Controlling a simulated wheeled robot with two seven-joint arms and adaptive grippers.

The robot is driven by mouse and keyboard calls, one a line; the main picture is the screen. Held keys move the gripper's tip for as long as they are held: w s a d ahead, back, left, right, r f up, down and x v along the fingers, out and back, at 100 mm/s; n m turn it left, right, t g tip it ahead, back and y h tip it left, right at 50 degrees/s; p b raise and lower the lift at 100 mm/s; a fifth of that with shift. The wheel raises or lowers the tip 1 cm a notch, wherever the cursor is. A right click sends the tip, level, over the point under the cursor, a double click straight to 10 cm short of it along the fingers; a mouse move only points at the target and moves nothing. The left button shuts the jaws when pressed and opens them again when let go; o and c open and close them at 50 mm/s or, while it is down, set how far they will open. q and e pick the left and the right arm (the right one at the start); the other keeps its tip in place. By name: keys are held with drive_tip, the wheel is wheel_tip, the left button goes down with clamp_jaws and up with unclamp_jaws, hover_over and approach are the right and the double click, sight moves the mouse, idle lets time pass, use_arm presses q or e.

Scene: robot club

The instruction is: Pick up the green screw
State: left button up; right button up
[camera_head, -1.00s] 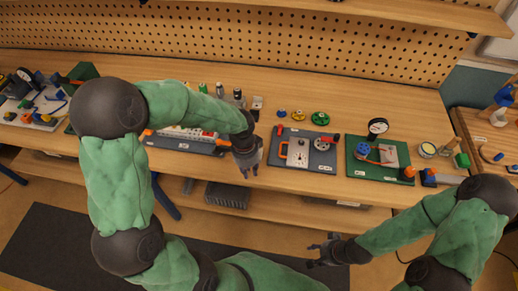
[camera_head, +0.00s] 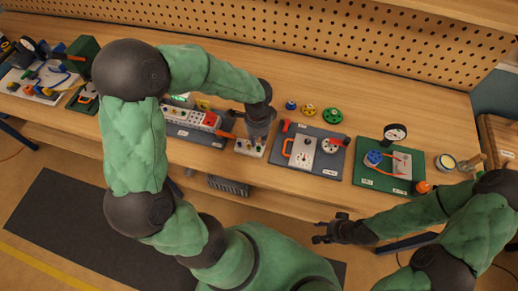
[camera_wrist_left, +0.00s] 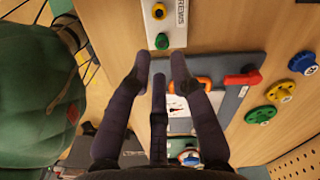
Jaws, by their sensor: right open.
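The green screw (camera_wrist_left: 162,40) stands in a white strip (camera_wrist_left: 176,26) marked SCREWS, seen at the top of the left wrist view. A yellow screw (camera_wrist_left: 158,11) stands in the same strip. In the head view the strip (camera_head: 243,150) lies near the bench's front edge, partly hidden below my left gripper (camera_head: 257,135). In the left wrist view my left gripper (camera_wrist_left: 160,64) has its fingers spread and empty, with the tips just short of the green screw. I cannot tell their height above it. My right gripper (camera_head: 322,232) is open and empty in front of the bench.
A grey panel with an orange handle (camera_head: 286,148) and red lever lies right of the strip. Blue, yellow and green knobs (camera_head: 332,116) stand behind it. A green board with a gauge (camera_head: 395,132) is further right. A white socket strip (camera_head: 190,117) lies left. Bare bench lies behind.

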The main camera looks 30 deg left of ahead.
sight(259, 149)
use_arm(q)
drive_tip(key=shift+w+f+b, duration=0.15)
drive_tip(key=shift+f+b, duration=0.7)
drive_tip(key=shift+f, duration=2.1)
drive_tip(key=shift+r, duration=0.1)
drive_tip(key=shift+c, duration=0.3)
clamp_jaws()
